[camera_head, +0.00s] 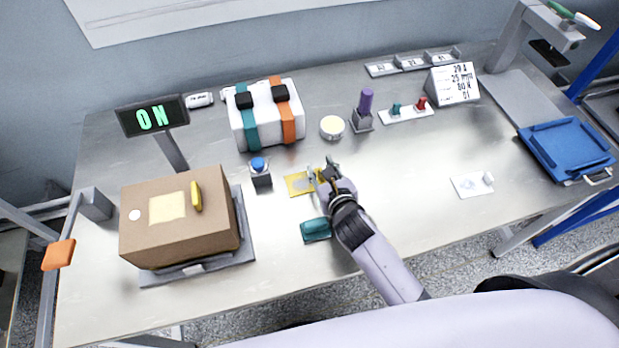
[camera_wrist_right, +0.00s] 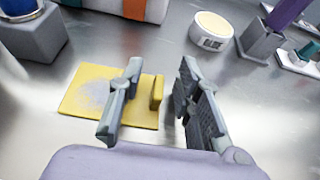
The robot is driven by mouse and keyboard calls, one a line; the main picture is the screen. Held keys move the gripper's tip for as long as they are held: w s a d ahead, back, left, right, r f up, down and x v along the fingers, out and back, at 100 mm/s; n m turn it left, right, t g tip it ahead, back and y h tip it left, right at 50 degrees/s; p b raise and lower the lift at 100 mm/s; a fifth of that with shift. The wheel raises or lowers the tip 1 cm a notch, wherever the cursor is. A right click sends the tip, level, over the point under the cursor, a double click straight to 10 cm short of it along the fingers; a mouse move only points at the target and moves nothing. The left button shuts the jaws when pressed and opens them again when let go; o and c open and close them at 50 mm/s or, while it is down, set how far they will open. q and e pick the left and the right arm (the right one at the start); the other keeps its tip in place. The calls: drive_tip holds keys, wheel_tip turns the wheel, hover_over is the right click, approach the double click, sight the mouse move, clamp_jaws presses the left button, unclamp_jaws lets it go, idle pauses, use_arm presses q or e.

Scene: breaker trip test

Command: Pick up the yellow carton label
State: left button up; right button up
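The yellow carton label (camera_head: 297,184) lies flat on the metal table, right of the blue-button box. In the right wrist view the label (camera_wrist_right: 82,90) is a yellow square with a greyish patch and a small upright yellow tab (camera_wrist_right: 157,92) at its right side. My right gripper (camera_head: 323,171) is at the label's right end. In the wrist view the right gripper (camera_wrist_right: 160,103) is open, with the tab between its fingers and apart from both. My left gripper is not in view.
A cardboard box (camera_head: 180,245) sits on a grey platform at left. A blue-button box (camera_head: 260,178) stands left of the label, a teal object (camera_head: 316,230) in front. A strapped white case (camera_head: 265,125) and round tin (camera_head: 332,127) are behind. Table right of my arm is mostly clear.

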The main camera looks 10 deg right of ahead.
drive_tip(key=shift+s, duration=0.1)
clamp_jaws()
idle(0.5)
